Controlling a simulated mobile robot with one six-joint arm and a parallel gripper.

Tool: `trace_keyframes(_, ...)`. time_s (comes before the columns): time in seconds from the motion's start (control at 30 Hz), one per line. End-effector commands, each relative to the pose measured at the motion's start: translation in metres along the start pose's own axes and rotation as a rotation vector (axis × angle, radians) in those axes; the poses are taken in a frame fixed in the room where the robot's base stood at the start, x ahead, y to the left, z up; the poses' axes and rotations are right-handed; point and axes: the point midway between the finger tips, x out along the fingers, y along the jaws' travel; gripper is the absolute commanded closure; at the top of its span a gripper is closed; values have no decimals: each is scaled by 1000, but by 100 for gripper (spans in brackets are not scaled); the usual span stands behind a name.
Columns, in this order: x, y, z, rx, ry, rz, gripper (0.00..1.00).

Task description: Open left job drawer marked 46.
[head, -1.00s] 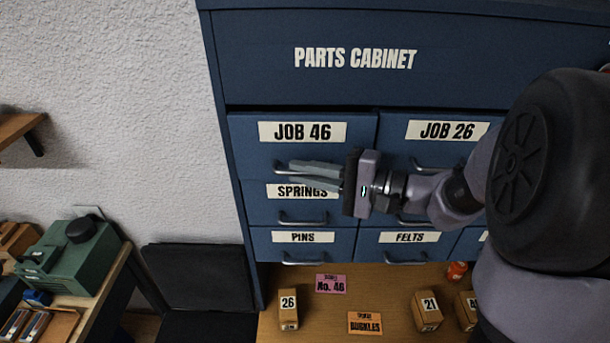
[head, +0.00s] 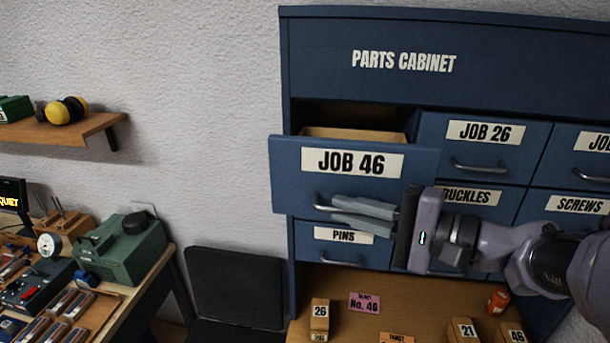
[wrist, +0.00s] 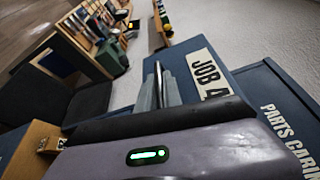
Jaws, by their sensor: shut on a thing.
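The JOB 46 drawer (head: 290,180) is at the upper left of the blue parts cabinet and stands pulled out, with its light wooden inside (head: 352,133) partly showing behind the front. My gripper (head: 335,208) is shut on the drawer's bar handle (head: 319,200), below the label. The fingers hide most of the handle. In the wrist view the JOB 46 drawer front (wrist: 190,80) lies just right of my gripper's fingers (wrist: 158,75), with its label partly cut off by my gripper body.
The JOB 26 drawer (head: 482,150) to the right is closed. Below, the PINS drawer (head: 345,257) is closed. Numbered wooden blocks (head: 320,314) and a pink ticket (head: 364,303) lie on the ledge below. A side bench with a green machine (head: 122,250) stands left.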

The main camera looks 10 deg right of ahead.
Motion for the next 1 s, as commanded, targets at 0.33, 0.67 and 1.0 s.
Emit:
trace_keyframes(0.33,0,0,0,0,0,0,68)
trace_keyframes(0.67,-4,0,-1,-1,1,-1,68)
trace_keyframes(1.0,-87,1,-2,0,9,-3,68)
